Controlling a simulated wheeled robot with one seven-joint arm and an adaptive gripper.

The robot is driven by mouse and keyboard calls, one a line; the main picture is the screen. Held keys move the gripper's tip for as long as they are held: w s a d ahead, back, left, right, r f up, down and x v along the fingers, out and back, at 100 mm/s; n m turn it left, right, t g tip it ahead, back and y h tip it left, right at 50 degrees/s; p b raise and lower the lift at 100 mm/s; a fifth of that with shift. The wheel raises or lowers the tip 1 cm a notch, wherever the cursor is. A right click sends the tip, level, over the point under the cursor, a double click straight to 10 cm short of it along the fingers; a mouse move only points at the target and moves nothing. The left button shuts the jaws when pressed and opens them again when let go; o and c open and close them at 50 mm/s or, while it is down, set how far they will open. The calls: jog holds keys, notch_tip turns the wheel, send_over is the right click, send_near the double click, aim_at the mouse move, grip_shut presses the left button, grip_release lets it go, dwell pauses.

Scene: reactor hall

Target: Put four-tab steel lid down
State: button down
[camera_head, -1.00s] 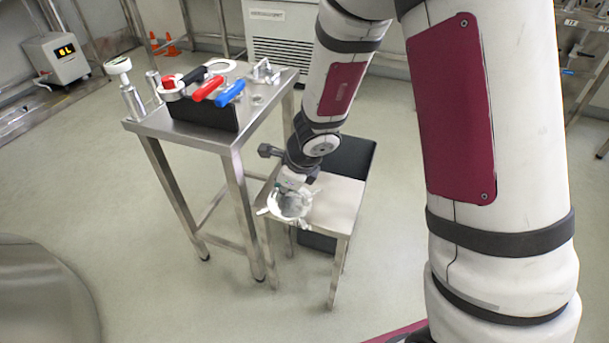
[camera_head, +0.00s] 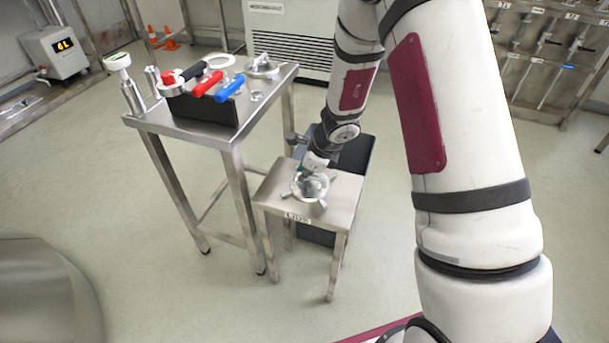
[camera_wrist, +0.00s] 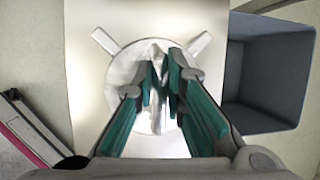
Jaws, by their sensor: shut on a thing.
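The four-tab steel lid (camera_head: 313,188) is a round pale metal disc with short tabs sticking out. It is over the middle of the low steel stand (camera_head: 345,192); I cannot tell whether it touches the top. In the wrist view the lid (camera_wrist: 121,75) lies flat against the bright stand top (camera_wrist: 85,85), two tabs showing at its far side. My gripper (camera_wrist: 161,88), with teal finger pads, is shut on the lid's raised centre grip. The fingers hide part of the disc and its near tabs. In the head view my gripper (camera_head: 309,176) comes down from above.
A dark grey open bin (camera_wrist: 268,80) stands right beside the stand; it shows behind it in the head view (camera_head: 357,152). A taller steel table (camera_head: 160,125) at left carries a black rack (camera_head: 205,108) with red and blue handled tools. The floor in front is clear.

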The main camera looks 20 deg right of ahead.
jog(key=c, duration=1.6)
grip_release()
jog(key=shift+c, duration=0.2)
jog(key=shift+r, duration=0.1)
jog(key=p+v, duration=0.5)
jog(key=v, duration=0.7)
jog(key=shift+p, duration=0.3)
jog(key=shift+a, duration=0.1)
